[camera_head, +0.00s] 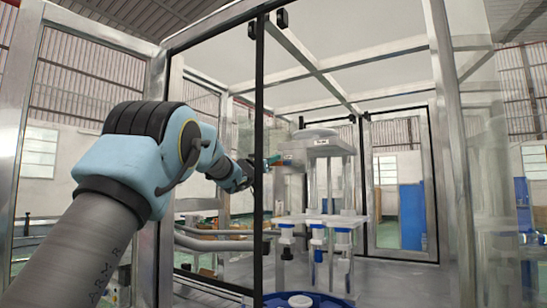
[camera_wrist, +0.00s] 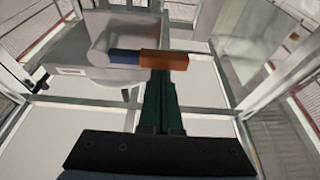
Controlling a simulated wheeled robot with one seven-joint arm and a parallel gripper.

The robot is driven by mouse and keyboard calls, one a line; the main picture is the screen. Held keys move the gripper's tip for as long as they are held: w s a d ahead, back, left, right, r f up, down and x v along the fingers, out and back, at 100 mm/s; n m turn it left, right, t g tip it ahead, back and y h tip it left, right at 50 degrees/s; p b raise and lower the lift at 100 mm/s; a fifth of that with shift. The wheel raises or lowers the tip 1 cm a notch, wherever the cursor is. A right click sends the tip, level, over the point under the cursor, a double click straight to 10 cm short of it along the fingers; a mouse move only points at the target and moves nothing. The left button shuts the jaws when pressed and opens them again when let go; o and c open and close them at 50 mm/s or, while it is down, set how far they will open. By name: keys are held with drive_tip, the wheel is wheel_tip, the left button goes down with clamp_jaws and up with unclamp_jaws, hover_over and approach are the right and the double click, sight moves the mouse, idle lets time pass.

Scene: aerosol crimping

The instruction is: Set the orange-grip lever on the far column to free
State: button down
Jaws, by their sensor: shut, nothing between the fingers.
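In the wrist view, the lever has an orange grip (camera_wrist: 164,61) on a blue shaft (camera_wrist: 125,57). The shaft runs left to a round grey hub (camera_wrist: 101,46) on the side of the grey head of the column (camera_wrist: 62,35). My gripper (camera_wrist: 161,75) is shut, with nothing between its dark green fingers. The tips are at the grip's near edge and overlap it in the picture; I cannot tell whether they touch. In the head view, my gripper (camera_head: 271,160) is beside the machine's upper housing (camera_head: 318,146), and the lever is too small to make out clearly.
A metal-framed enclosure with clear panels surrounds the machine; its dark door edge (camera_head: 259,120) stands close to my arm. Nozzles hang below the machine's plate (camera_head: 322,220). A blue round table (camera_head: 328,300) is at the front. Roof beams cross above.

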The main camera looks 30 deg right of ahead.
drive_tip(key=shift+w+f+n+t+b, duration=0.1)
drive_tip(key=shift+f+n+t+b, duration=0.3)
drive_tip(key=shift+n, duration=0.5)
drive_tip(key=shift+f+n+t+y+b, duration=0.5)
drive_tip(key=shift+f+n+y, duration=0.3)
drive_tip(key=shift+n, duration=0.6)
drive_tip(key=f+n+y+b, duration=0.1)
drive_tip(key=n+b, duration=0.1)
drive_tip(key=n, duration=0.1)
drive_tip(key=s+f+n+t+y+b, duration=0.1)
drive_tip(key=f+n+b, duration=0.1)
drive_tip(key=n, duration=0.1)
drive_tip(key=s+d+f+n+y+b, duration=0.1)
drive_tip(key=n+b, duration=0.1)
drive_tip(key=n, duration=0.1)
drive_tip(key=shift+f+n+t, duration=0.3)
drive_tip(key=shift+t, duration=0.1)
drive_tip(key=shift+s, duration=0.1)
